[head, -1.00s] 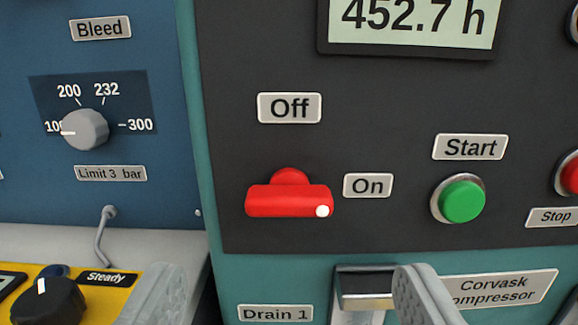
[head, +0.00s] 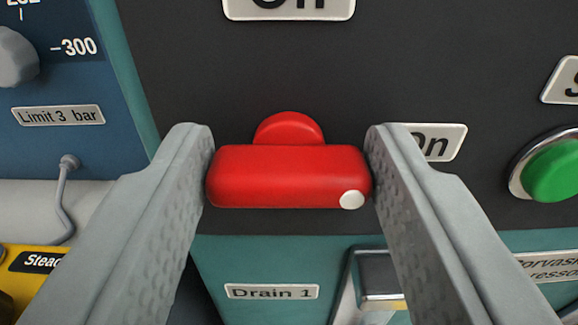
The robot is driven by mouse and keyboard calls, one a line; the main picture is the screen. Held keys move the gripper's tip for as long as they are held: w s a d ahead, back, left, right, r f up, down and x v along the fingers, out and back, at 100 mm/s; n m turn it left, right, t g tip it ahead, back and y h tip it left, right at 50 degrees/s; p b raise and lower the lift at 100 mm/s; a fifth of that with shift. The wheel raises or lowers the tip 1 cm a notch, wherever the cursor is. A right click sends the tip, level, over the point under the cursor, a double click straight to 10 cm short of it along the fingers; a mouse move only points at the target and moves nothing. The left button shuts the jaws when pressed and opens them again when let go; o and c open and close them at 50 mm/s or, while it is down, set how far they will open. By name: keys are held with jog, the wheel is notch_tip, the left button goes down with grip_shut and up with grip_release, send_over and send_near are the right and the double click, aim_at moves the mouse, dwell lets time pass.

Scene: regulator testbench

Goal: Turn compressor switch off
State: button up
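The red compressor switch (head: 285,176) is on the dark panel, in the middle of the head view. Its handle bar lies level, with a white dot at its right end, toward the "On" label (head: 436,142). The "Off" label (head: 289,7) is above it, cut by the top edge. My gripper (head: 290,155) has its two grey fingers apart, one at each end of the red bar. Both fingertips are very close to the bar's ends; I cannot tell whether they touch it. The right finger hides part of the "On" label.
A green start button (head: 553,170) sits to the right. A "Drain 1" label (head: 272,291) and a metal-topped part (head: 378,280) are below the switch. The blue panel (head: 60,145) with a grey knob (head: 16,57) is at the left.

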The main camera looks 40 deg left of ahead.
jog(key=c, duration=0.4)
jog(key=n, duration=0.4)
jog(key=shift+n, duration=0.3)
jog(key=n, duration=0.3)
jog(key=shift+s+a+f+n, duration=0.1)
jog(key=shift+n, duration=0.2)
jog(key=n, duration=0.5)
jog(key=shift+f, duration=0.1)
jog(key=shift+a+f+n, duration=0.1)
jog(key=shift+f+n, duration=0.05)
jog(key=shift+n, duration=2.25)
